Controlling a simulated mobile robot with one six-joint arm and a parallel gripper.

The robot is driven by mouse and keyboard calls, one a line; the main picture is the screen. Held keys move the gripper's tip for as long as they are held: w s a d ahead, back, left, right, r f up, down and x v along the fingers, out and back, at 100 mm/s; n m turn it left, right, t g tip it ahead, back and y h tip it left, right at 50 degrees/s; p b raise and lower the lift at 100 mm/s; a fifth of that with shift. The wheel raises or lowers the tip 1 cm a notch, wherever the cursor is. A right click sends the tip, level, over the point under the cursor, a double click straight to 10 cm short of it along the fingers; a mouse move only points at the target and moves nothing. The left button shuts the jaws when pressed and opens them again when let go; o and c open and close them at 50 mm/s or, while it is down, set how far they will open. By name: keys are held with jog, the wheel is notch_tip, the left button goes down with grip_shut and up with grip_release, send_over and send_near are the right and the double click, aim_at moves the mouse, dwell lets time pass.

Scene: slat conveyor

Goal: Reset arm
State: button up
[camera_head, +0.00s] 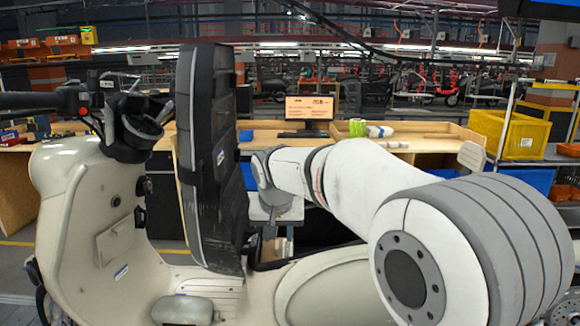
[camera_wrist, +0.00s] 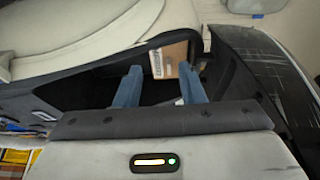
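A cream scooter (camera_head: 85,200) stands in front of me with its black seat (camera_head: 212,150) raised upright. My white arm reaches from the right to behind the seat, over the open storage compartment. In the wrist view the two blue fingers of my gripper (camera_wrist: 160,82) are spread apart with nothing between them. They point into the dark compartment (camera_wrist: 95,88). A brown box with a printed label (camera_wrist: 171,60) lies in it, just beyond the fingertips; I cannot tell whether they touch it.
The raised seat stands close to the left of my wrist; it also shows in the wrist view (camera_wrist: 262,75). Behind are a wooden workbench (camera_head: 430,135) with a monitor (camera_head: 308,108), and a yellow crate (camera_head: 505,133) at right.

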jog(key=s+d+f+b, duration=0.3)
jog(key=s+d+f, duration=0.3)
jog(key=s, duration=0.3)
jog(key=s+d+f+g+b, duration=0.1)
jog(key=s+d+f+b, duration=0.2)
jog(key=s+d+f, duration=0.3)
jog(key=s+d+f+b, duration=0.3)
jog(key=s+d+f, duration=0.3)
jog(key=s, duration=0.5)
jog(key=shift+s+g, duration=0.35)
jog(key=shift+g, duration=0.05)
jog(key=shift+f, duration=0.1)
